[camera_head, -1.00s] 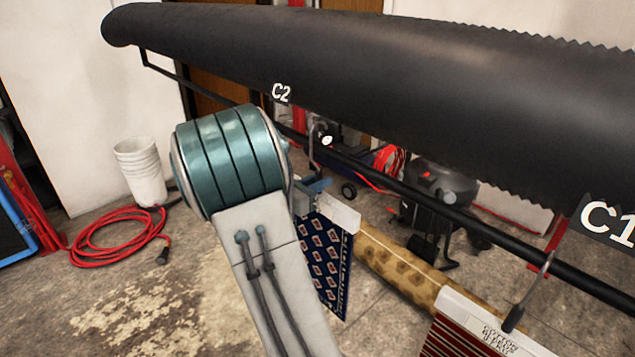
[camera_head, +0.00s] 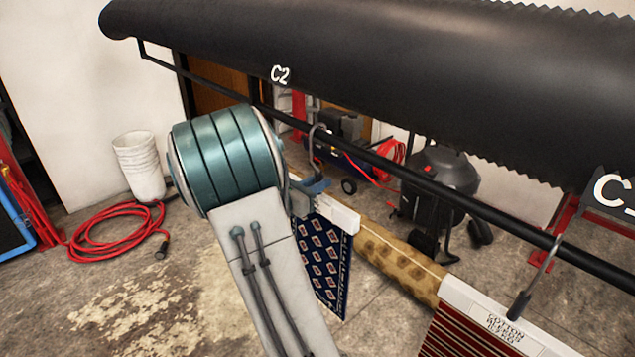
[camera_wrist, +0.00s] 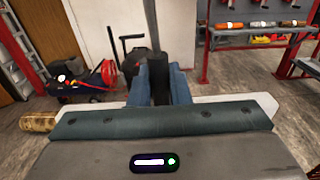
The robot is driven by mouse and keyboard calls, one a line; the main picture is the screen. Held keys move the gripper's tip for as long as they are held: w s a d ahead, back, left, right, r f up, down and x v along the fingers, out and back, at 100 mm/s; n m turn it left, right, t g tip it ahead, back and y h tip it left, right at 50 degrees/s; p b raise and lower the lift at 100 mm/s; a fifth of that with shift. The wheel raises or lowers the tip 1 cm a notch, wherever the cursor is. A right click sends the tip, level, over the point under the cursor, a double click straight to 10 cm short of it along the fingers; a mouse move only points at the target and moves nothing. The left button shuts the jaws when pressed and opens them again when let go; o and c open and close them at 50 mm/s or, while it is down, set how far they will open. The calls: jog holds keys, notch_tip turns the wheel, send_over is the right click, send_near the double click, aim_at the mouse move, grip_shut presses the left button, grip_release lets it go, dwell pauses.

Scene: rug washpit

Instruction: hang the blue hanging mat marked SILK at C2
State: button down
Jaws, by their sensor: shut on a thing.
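The blue mat (camera_head: 326,265) has a patterned blue face and a white header bar (camera_head: 340,216), and it hangs below my gripper. No SILK marking is readable. My gripper (camera_head: 314,188), with blue fingers, is shut on the mat's hanger stem; in the wrist view the fingers (camera_wrist: 164,85) close around a dark upright stem (camera_wrist: 151,25). The hook (camera_head: 317,143) overlaps the black rail (camera_head: 400,171) in the picture, right of the C2 label (camera_head: 280,75). I cannot tell whether it rests on the rail. My arm hides part of the mat.
A red striped mat (camera_head: 480,330) marked COTTON hangs from the rail at the right, near a partly cut-off C label (camera_head: 615,190).

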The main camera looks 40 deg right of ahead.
jog(key=shift+f, duration=0.15)
jog(key=c, duration=1.3)
grip_release()
jog(key=shift+a, duration=0.1)
jog(key=s+a+b, duration=0.1)
jog(key=a+b, duration=0.1)
jog(key=a, duration=1.2)
jog(key=s+a+f+m+g+y, duration=0.2)
jog(key=s+f+m+g+y, duration=0.15)
jog(key=s+m+y, duration=0.75)
jog(key=s+a+m+t+y, duration=0.1)
jog(key=s+a+m+y, duration=0.1)
jog(key=a, duration=0.2)
jog(key=s+a+m+t+y, duration=0.2)
jog(key=s+a+m, duration=0.1)
jog(key=a, duration=0.2)
jog(key=s+a+m+t+y, duration=0.2)
jog(key=a+m, duration=0.1)
jog(key=a, duration=0.1)
jog(key=shift+s+a+r+y, duration=0.15)
jog(key=shift+s+y, duration=0.05)
jog(key=shift+y, duration=0.2)
